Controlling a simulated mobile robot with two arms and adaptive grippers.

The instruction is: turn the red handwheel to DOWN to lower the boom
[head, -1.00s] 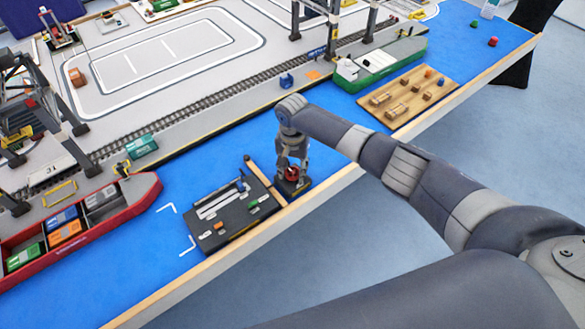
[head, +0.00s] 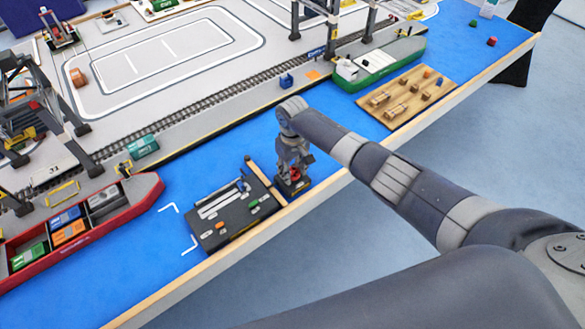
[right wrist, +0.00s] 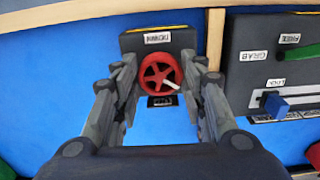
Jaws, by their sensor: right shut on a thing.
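The red handwheel (right wrist: 158,66) sits on a small dark box (right wrist: 181,40) in the right wrist view. A DOWN label (right wrist: 157,37) is at the box's top edge there, and another label (right wrist: 161,101), too small to read, lies below the wheel. A pale handle (right wrist: 172,84) shows at the wheel's lower right. My right gripper (right wrist: 161,76) is shut on the handwheel, with one finger on each side. In the head view my right gripper (head: 295,170) points down over the box and mostly hides the wheel. My left gripper is not in view.
A dark control panel (head: 222,232) with a blue lever and a green lever stands beside the box. The red ship (head: 135,190) lies left, the green ship (head: 395,60) and a wooden pallet board (head: 435,78) right. The table's wooden front edge runs close by.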

